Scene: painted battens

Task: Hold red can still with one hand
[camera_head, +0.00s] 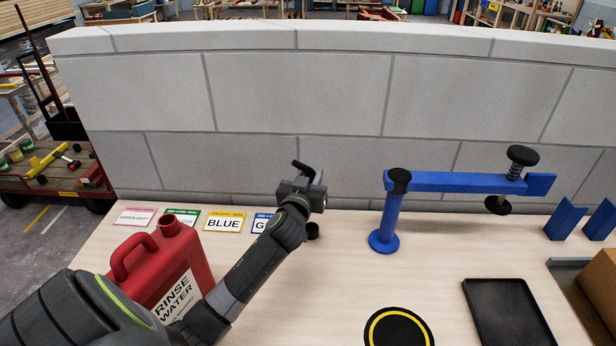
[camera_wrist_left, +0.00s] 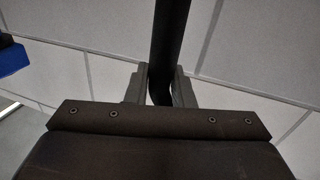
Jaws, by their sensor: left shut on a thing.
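The red can (camera_head: 160,258), a jerrycan with a handle and a "RINSE WATER" label, stands upright on the table at the left. My left arm passes in front of its lower right part. My left gripper (camera_head: 316,184) is to the right of the can and apart from it, near the block wall. It is shut on a dark rod (camera_wrist_left: 168,45), which runs up between the two fingers in the left wrist view; a black bent end (camera_head: 303,169) shows in the head view. What the rod belongs to is unclear. My right gripper is not in view.
A small dark cup-like thing (camera_head: 312,231) is below my gripper. A blue clamp stand (camera_head: 390,220), a black disc with a yellow ring (camera_head: 398,329) and a black tray (camera_head: 510,315) are at the right.

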